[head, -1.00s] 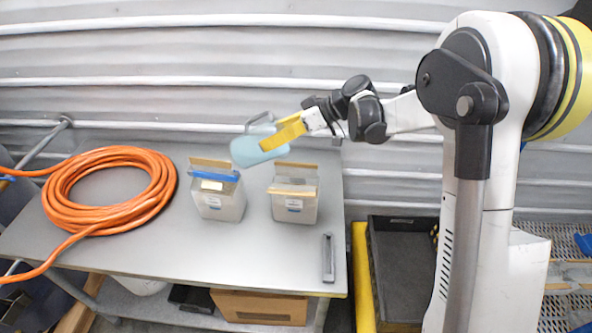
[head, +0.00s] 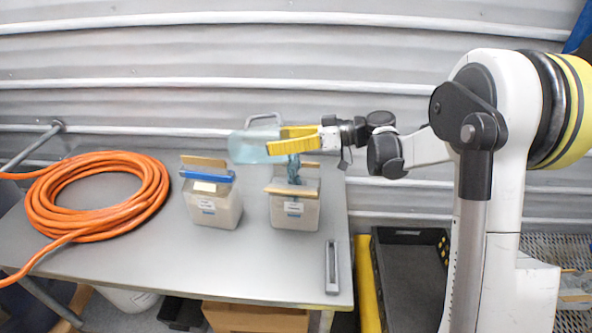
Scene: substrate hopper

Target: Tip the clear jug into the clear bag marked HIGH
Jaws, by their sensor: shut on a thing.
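The clear, bluish jug (head: 250,147) is tipped nearly horizontal above the table, with its handle on top. My gripper (head: 290,140) has yellow fingers and is shut on the jug at its right end. Bluish material (head: 294,170) shows below the fingers, coming down into the open top of the right bag (head: 296,213). The fingers hide the jug's mouth. The right bag stands upright with a yellowish strip across its front. The left bag (head: 215,206) stands upright with a blue strip. Both have small white labels, too small to read.
A coiled orange hose (head: 98,232) lies on the left of the grey table (head: 150,268). A dark, narrow bar-like tool (head: 332,267) lies near the table's front right. A black tray (head: 411,275) stands right of the table. Corrugated metal wall is behind.

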